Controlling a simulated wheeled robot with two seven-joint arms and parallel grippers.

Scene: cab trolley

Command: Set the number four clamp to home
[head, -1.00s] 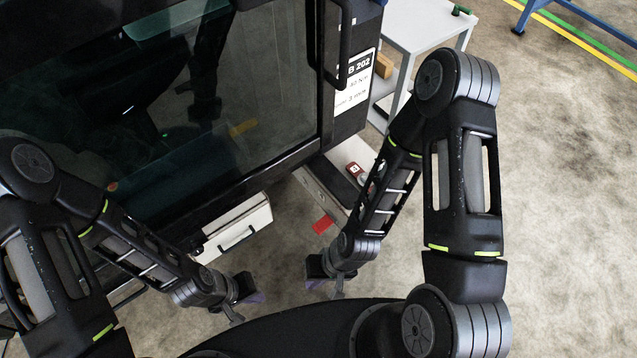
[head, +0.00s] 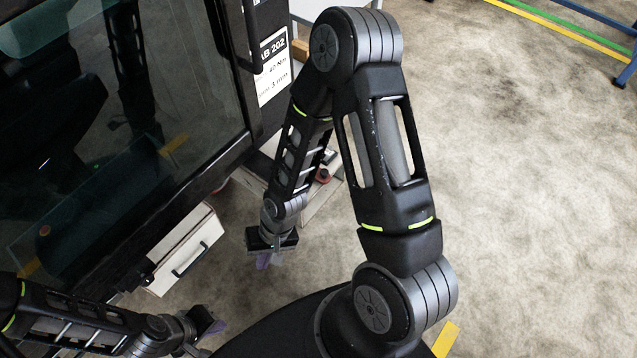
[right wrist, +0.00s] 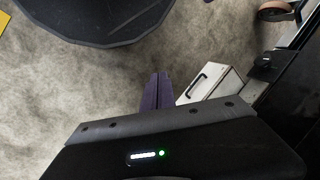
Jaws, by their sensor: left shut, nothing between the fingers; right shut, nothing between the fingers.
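No clamp with a number four can be made out in either view. My right gripper (head: 264,262) hangs in front of the low trolley (head: 318,200), above the floor; its purple fingers are together and empty in the right wrist view (right wrist: 155,92). My left gripper (head: 210,325) is low at the picture's bottom left, shut and empty, apart from everything. A small red item (head: 323,175) sits on the trolley, partly hidden by my right arm. It is too small to tell what it is.
The dark cab with its glass door (head: 110,120) fills the left. A label (head: 272,65) is on its side post. A white drawer box with a black handle (head: 185,255) sits under the cab; it also shows in the right wrist view (right wrist: 210,82).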

